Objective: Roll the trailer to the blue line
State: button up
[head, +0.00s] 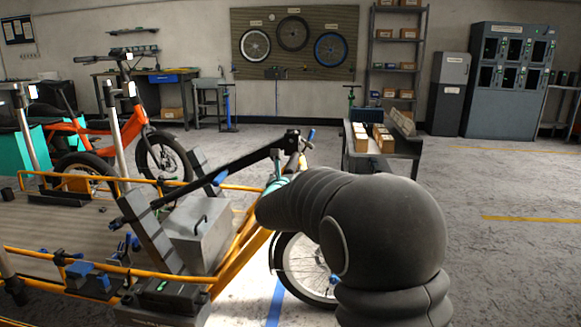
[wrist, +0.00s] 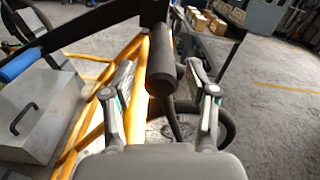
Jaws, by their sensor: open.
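The trailer, as I take it, is the yellow-framed carrier (head: 235,250) with a grey slatted deck (head: 60,222), filling the lower left of the head view. Its yellow tubes (wrist: 137,95) also show in the wrist view. A spoked wheel (head: 303,270) stands at its right end. The blue line (head: 275,303) shows as a short strip on the floor beside this wheel; the rest is hidden. A black bar (head: 240,160) rises over the carrier to a dark handle (wrist: 161,72). My gripper (wrist: 162,66) is open, with one finger on each side of the handle. Contact cannot be told.
A grey metal box (head: 198,235) sits beside the bar. An orange bike (head: 100,135) stands behind the carrier. A bench with cartons (head: 385,150) stands beyond my arm. Lockers (head: 507,80) line the back wall. The floor at right is clear.

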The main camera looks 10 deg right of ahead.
jog(key=shift+x, duration=2.25)
grip_shut()
